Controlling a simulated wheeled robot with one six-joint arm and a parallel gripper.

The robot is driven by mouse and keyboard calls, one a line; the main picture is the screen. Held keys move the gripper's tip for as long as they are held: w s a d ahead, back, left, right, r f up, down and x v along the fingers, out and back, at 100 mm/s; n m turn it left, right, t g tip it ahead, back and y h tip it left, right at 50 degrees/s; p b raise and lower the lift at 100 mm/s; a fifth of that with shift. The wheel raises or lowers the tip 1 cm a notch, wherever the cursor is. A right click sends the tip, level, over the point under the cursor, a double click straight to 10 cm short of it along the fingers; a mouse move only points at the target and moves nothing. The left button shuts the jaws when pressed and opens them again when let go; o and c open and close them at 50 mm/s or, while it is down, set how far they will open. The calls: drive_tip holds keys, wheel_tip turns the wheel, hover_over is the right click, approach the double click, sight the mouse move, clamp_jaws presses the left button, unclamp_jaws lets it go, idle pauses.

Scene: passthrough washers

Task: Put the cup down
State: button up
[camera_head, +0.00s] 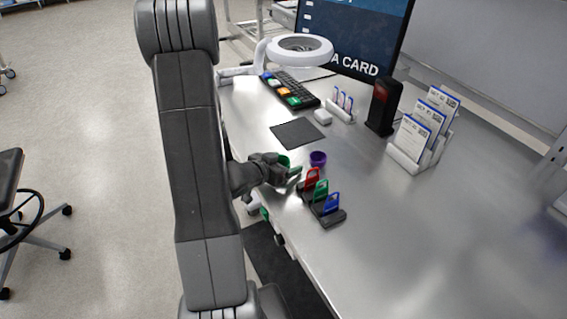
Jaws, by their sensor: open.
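A small purple cup (318,158) stands on the metal table, its dark opening facing up. My gripper (290,168) is open, low over the table's left edge. It is just left of the cup, with a visible gap between them. Its fingertips look green, and I see nothing held between them. My arm hides part of the table's left edge.
A dark rack with red, green and blue tags (321,193) stands just in front of the cup. A dark square mat (299,133) lies behind it. A keyboard (291,91), a black reader (383,107) and card holders (418,140) stand farther back. The table's right front is clear.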

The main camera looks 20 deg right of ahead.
drive_tip(key=shift+r, duration=0.2)
drive_tip(key=v, duration=1.2)
drive_tip(key=shift+f, duration=0.15)
drive_tip(key=x, duration=1.2)
drive_tip(key=shift+d+r, duration=0.1)
drive_tip(key=shift+r, duration=0.75)
